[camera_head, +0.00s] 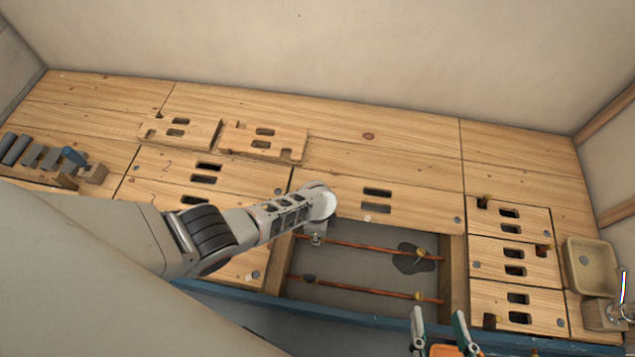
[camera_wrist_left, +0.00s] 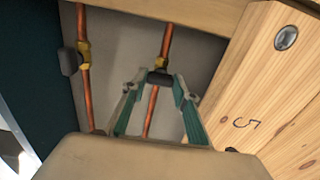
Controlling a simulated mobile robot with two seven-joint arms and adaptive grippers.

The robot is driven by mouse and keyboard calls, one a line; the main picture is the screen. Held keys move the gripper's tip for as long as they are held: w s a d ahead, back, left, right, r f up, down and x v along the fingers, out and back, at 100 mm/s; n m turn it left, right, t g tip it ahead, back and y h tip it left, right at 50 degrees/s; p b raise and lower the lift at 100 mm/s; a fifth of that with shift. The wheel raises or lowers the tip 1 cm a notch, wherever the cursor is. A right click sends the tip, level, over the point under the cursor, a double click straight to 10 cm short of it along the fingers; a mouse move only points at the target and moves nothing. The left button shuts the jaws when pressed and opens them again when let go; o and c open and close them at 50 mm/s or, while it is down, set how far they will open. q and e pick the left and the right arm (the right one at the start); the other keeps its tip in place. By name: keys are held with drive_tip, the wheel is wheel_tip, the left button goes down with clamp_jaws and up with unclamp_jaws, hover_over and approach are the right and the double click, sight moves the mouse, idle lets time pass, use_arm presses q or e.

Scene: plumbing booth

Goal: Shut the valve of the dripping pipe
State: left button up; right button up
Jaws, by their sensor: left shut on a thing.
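Two copper pipes run across an open floor recess: an upper pipe (camera_head: 360,245) and a lower pipe (camera_head: 365,289). A dark wet patch (camera_head: 409,264) lies under the right part of the upper pipe. My left gripper (camera_head: 316,238) is over the left end of the upper pipe. In the left wrist view its teal fingers (camera_wrist_left: 157,82) are shut on a black valve handle (camera_wrist_left: 159,77) below a brass fitting. The other pipe's black handle (camera_wrist_left: 68,62) is to the left, untouched. My right gripper (camera_head: 439,316) is open at the bottom edge, fingers apart.
Wooden floor panels with slots surround the recess (camera_head: 350,270); two loose panels (camera_head: 263,140) lie on top at the back. A tool rack (camera_head: 60,178) is at the far left, a beige basin (camera_head: 590,266) at the right. A blue beam (camera_head: 360,315) edges the front.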

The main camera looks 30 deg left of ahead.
use_arm(q)
drive_tip(key=shift+s+f, duration=0.1)
drive_tip(key=shift+s, duration=0.05)
drive_tip(key=shift+c, duration=0.2)
drive_tip(key=o, duration=1.1)
drive_tip(key=shift+r, duration=0.2)
drive_tip(key=shift+r, duration=0.5)
wheel_tip(320, 180, up, 11)
drive_tip(key=shift+f, duration=0.15)
